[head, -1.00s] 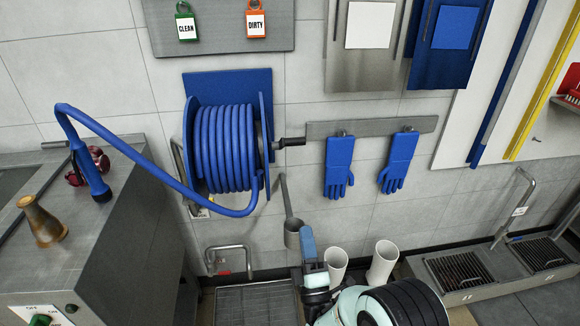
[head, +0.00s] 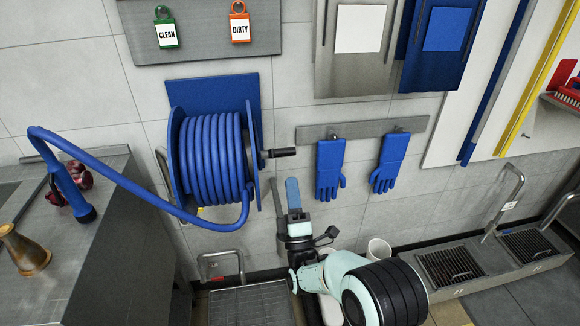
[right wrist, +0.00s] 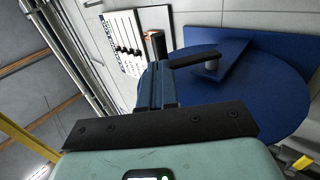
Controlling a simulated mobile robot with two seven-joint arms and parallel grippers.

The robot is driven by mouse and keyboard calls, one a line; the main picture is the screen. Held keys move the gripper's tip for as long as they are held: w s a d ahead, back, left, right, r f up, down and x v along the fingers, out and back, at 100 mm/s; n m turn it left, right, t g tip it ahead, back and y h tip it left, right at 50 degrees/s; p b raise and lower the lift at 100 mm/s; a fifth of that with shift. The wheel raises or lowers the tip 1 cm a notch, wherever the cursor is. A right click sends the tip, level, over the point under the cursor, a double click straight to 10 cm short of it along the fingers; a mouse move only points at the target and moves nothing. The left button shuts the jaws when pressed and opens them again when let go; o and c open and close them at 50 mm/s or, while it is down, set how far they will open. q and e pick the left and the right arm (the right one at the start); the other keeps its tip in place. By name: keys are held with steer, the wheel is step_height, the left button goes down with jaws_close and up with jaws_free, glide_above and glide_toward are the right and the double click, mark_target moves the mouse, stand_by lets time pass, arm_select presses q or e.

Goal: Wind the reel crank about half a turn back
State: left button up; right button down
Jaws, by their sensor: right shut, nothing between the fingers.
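The hose reel (head: 212,158) is mounted on the wall, wound with blue hose between blue flanges. Its crank has a black handle (head: 282,152) that sticks out to the right of the reel. In the right wrist view the reel's blue flange (right wrist: 270,100) fills the right side, with the dark crank arm (right wrist: 196,59) across it. My right gripper (head: 292,183), with blue fingers, is shut and empty just below the handle in the head view. The fingers (right wrist: 155,80) partly hide the handle end in the wrist view; I cannot tell if they touch it. My left gripper is out of view.
Blue gloves (head: 330,170) hang from a rail right of the crank. The hose loops left to a nozzle on a steel unit (head: 110,230). A floor grate (head: 245,305) and a white tube (head: 378,250) are below. The wall between crank and gloves is clear.

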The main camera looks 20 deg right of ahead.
mark_target(282, 153)
steer(key=x, duration=0.5)
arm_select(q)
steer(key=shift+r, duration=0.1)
